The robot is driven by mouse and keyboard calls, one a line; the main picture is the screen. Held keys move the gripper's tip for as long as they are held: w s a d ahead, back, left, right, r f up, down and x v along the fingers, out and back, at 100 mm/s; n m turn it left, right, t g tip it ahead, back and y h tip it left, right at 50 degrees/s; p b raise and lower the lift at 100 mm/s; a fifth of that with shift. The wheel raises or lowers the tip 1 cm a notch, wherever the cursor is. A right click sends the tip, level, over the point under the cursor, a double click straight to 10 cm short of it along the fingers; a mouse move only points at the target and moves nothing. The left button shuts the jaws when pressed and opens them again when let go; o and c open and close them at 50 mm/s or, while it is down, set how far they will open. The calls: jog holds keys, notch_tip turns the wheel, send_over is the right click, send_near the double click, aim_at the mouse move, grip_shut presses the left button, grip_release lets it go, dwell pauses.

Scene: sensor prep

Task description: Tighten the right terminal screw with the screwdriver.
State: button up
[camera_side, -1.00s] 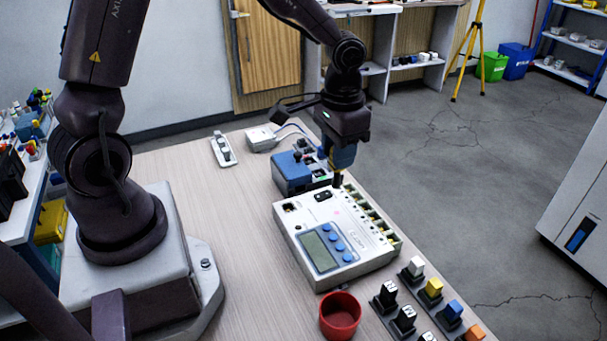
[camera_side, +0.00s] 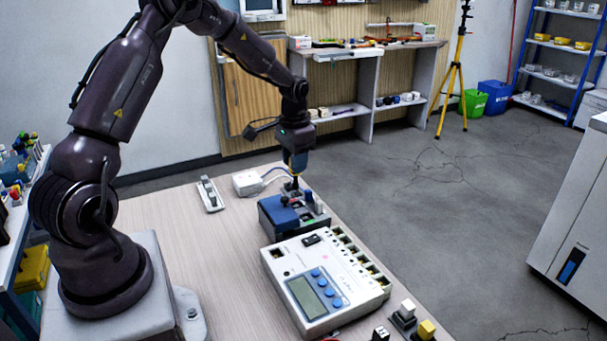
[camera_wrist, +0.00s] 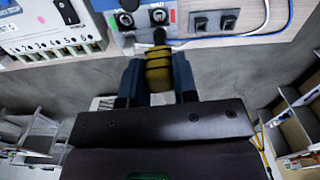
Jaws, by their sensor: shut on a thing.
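My gripper (camera_side: 297,168) is shut on the screwdriver, low over the back of the blue terminal box (camera_side: 275,222). In the wrist view, the screwdriver's yellow and black handle (camera_wrist: 160,72) sits between my two blue fingers. Its dark end points at the box's front panel. The dark end appears just below the right terminal in the picture. The tip is hidden, so I cannot tell whether it touches the screw.
A white meter (camera_side: 325,280) with a display and blue buttons stands right in front of the box. A white unit (camera_side: 246,183) with cables lies behind it, and a small holder (camera_side: 210,194) lies to its left. Colored blocks stand at the front right. The left table surface is bare.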

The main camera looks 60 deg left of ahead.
aim_at(296, 183)
jog(key=shift+m, duration=0.4)
jog(key=shift+w+f, duration=0.1)
jog(key=shift+f, duration=1.65)
jog(key=shift+f, duration=1)
dwell(1.4)
